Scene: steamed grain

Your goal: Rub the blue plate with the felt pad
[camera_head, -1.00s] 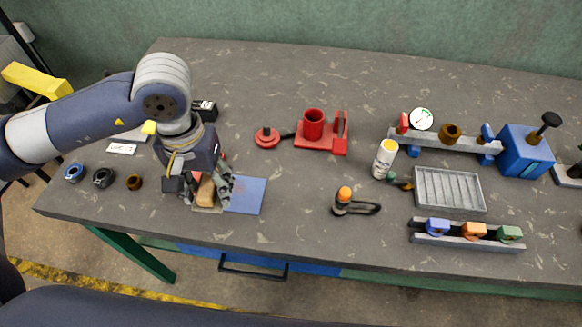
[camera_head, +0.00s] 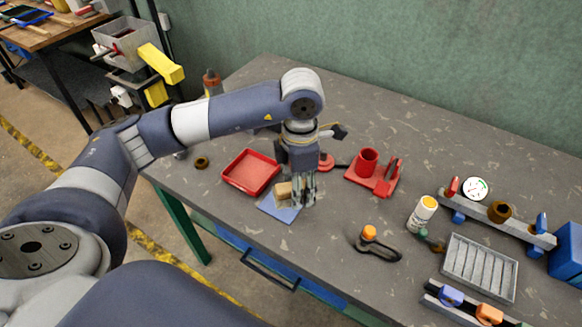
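The blue plate (camera_head: 279,213) lies flat on the grey bench top, near its front edge. The felt pad shows as a tan block (camera_head: 284,191) over the plate's upper part. Its felt underside cannot be made out. My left gripper (camera_head: 301,197) points down at the plate's right side, its fingers closed against the block. The fingers and wrist hide part of the plate and block. Whether the pad presses on the plate is hard to tell. My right gripper is out of view.
A red tray (camera_head: 251,172) stands just left of the plate. A red base with a cup (camera_head: 368,162) is to the right. An orange-knobbed lever (camera_head: 369,232), a white bottle (camera_head: 422,213) and a ribbed grey tray (camera_head: 480,266) stand further right. Bench surface between plate and lever is clear.

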